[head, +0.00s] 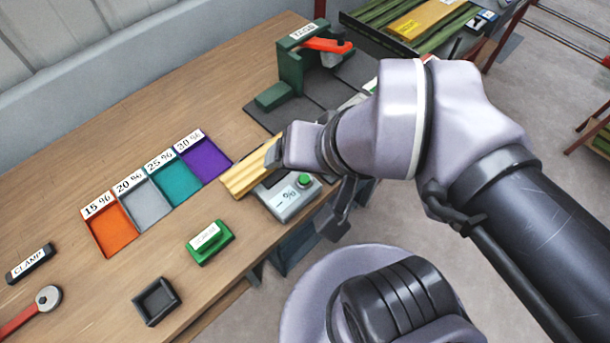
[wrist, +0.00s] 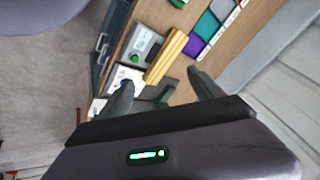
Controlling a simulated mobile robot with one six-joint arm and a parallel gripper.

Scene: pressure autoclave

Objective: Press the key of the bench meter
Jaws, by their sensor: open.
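The bench meter is a grey box (head: 284,205) with a "%" display and a round green key (head: 304,181), near the bench's front edge in the head view. In the wrist view the meter (wrist: 140,42) shows beyond my fingertips, with the green key (wrist: 134,58) at its near corner. My gripper (wrist: 163,90) is open, its two dark fingers spread with nothing held between them. In the head view my wrist is beside the meter, and one finger hangs to the right of it. The fingers look apart from the key.
A ribbed yellow wooden block (head: 245,179) lies against the meter's far side. Coloured trays (head: 109,228) marked with percentages are to the left. A green labelled block (head: 209,242) and a dark square dish (head: 156,301) are near the front edge. A green stand (head: 291,68) is behind.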

